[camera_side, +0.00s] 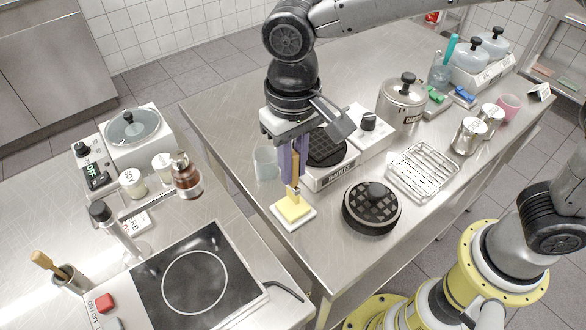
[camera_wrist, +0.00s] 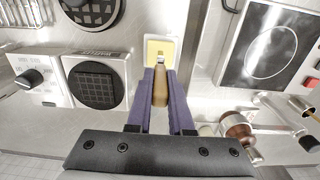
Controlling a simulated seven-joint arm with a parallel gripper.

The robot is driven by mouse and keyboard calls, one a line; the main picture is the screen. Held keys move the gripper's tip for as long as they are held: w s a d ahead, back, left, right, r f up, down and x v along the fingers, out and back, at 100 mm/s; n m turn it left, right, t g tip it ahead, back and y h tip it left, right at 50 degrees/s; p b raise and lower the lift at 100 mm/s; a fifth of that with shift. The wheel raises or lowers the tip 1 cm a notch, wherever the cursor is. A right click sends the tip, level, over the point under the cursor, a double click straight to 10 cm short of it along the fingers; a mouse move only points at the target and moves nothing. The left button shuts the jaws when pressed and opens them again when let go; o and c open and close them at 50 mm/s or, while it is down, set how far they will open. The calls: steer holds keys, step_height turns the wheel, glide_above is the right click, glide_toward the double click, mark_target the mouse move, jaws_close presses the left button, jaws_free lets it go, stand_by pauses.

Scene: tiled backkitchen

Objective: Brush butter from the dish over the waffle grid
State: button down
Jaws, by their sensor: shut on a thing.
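My gripper (camera_side: 294,170) has purple fingers and is shut on the wooden handle of a brush (camera_side: 295,187), which points down. The brush also shows between the fingers in the wrist view (camera_wrist: 160,88). Its tip is at the yellow butter (camera_side: 291,208) in the square white dish (camera_side: 280,221); whether it touches the butter is hard to tell. The waffle iron (camera_side: 328,180) stands just behind and right of the dish, with its black square-patterned waffle grid (camera_wrist: 96,88) exposed and facing up. In the side view my gripper partly covers the iron.
A round black lid (camera_side: 372,215) with a knob stands right of the dish. A wire rack (camera_side: 423,171) and a steel pot (camera_side: 402,102) are farther right. A glass (camera_side: 265,163) stands close left of my gripper. The counter's front edge is close to the dish.

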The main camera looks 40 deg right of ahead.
steer(key=shift+r, duration=2.5)
